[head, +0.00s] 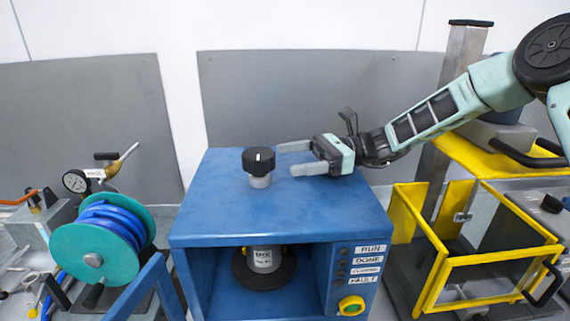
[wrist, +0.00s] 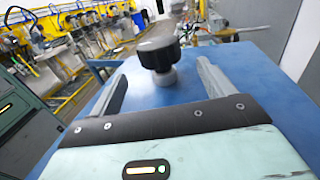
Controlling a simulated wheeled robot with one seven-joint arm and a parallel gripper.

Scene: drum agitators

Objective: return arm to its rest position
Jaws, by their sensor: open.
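My gripper (head: 293,158) is open and empty above the top of the blue cabinet (head: 335,212), to the right of a black knob (head: 258,160) on a grey stem. In the wrist view, my gripper (wrist: 163,80) has its two grey fingers spread apart, and the black knob (wrist: 158,52) shows ahead between them. The fingers appear clear of the knob. My arm reaches in from the right side of the head view.
A teal reel with blue hose (head: 105,240) stands left. Grey panels stand behind.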

